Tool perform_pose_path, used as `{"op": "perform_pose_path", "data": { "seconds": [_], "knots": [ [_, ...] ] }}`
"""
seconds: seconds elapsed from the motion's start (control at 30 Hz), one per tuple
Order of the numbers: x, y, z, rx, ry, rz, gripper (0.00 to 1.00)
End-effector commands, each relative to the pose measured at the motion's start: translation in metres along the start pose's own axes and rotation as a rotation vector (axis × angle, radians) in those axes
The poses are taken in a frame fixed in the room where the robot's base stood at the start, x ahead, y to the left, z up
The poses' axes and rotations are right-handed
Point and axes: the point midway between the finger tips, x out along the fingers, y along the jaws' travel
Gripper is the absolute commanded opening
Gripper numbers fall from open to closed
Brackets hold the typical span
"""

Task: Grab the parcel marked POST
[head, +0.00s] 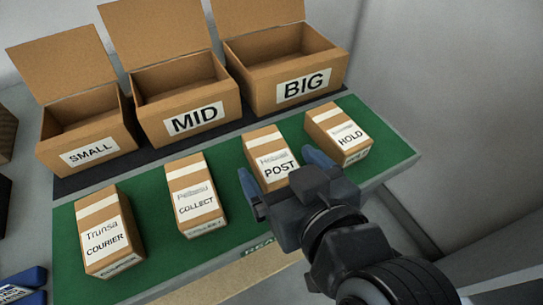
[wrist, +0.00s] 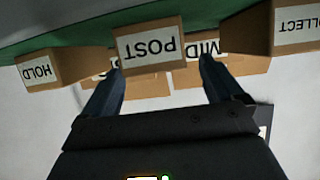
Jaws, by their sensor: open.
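The parcel marked POST (head: 272,157) is a small brown box with a white label, standing on the green mat between the COLLECT and HOLD parcels. In the wrist view the POST parcel (wrist: 150,48) appears upside down, centred ahead of the fingers. My gripper (head: 285,170) is open, with one blue finger to the left of the POST parcel and the other to its right, near its front. In the wrist view my gripper (wrist: 162,72) has its two fingers apart with nothing held. Part of the parcel's lower front is hidden by the gripper in the head view.
The COLLECT parcel (head: 196,195) and COURIER parcel (head: 108,232) stand to the left; the HOLD parcel (head: 338,133) is close on the right. Open boxes marked SMALL (head: 88,145), MID (head: 190,110) and BIG (head: 290,75) stand behind. A blue object (head: 22,285) lies at lower left.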

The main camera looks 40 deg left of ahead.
Motion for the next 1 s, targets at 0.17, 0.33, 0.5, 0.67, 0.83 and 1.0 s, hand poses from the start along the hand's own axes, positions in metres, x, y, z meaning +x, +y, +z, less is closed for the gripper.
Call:
{"op": "perform_pose_path", "data": {
  "seconds": [0.17, 0.33, 0.5, 0.67, 0.83, 1.0],
  "knots": [
    [0.025, 0.002, -0.001, 0.0, 0.0, -0.002, 0.94],
    [0.044, 0.003, -0.001, 0.0, 0.0, 0.0, 0.94],
    [0.049, 0.003, -0.001, 0.0, 0.001, 0.001, 0.94],
    [0.048, 0.003, -0.001, 0.001, 0.001, 0.001, 0.91],
    [0.048, 0.003, -0.001, 0.001, 0.001, 0.001, 0.74],
    [0.048, 0.003, -0.001, 0.001, 0.001, 0.002, 0.58]
  ]
}}
